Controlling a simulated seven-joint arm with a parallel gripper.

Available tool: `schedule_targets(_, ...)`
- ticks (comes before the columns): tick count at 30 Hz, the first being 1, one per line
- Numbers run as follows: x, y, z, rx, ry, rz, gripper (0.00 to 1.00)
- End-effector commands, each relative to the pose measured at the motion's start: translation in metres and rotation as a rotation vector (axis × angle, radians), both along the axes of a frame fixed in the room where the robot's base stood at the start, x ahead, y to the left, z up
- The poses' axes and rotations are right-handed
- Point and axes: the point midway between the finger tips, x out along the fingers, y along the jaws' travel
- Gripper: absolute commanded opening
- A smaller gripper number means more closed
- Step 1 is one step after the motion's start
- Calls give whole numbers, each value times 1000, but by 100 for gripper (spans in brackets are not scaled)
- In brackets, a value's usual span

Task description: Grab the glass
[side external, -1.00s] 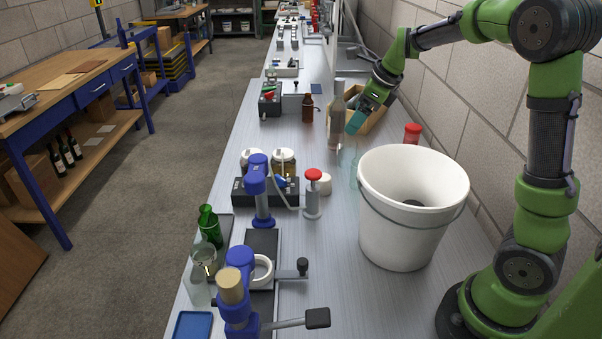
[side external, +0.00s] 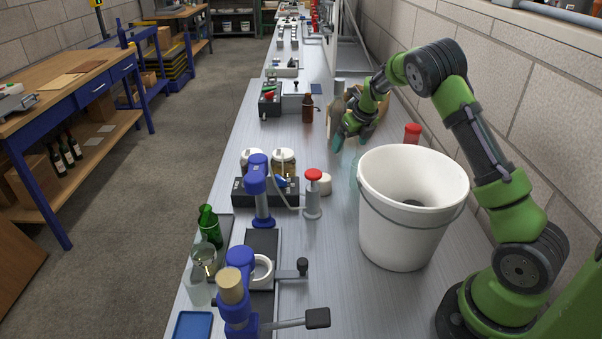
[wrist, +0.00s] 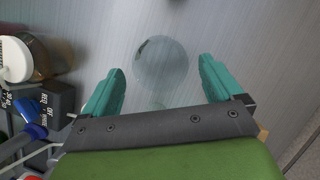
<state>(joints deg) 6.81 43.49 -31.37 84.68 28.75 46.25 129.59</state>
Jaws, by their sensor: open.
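A clear glass (wrist: 160,65) shows from above in the wrist view as a faint round shape, ahead of and between my fingertips. In the side view a faint clear glass (side external: 354,172) stands just left of the white bucket, partly hidden by it and hard to make out. My gripper (side external: 338,142) is low over the bench, beyond that glass. In the wrist view my gripper (wrist: 160,80) has its two teal fingers wide apart with nothing clasped. I cannot tell how high the fingertips are against the glass rim.
The white bucket (side external: 402,235) stands close on the right. A red-topped grey stand (side external: 313,195) and a unit with jars (side external: 283,162) are to the left. A brown bottle (side external: 308,108) and a cardboard box (side external: 379,130) are near my gripper. Another clear glass (side external: 203,258) stands at front left.

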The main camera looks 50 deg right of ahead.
Motion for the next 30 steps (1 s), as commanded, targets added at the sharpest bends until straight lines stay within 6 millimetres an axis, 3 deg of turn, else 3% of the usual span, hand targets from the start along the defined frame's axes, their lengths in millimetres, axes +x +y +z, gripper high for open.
schedule_targets(5,4,-2,-11,2,1,-1,93)
schedule_targets(14,19,-7,-49,1,2,0,93)
schedule_targets(23,21,-8,-54,1,0,-1,93)
schedule_targets(30,21,-8,-54,1,0,-1,58)
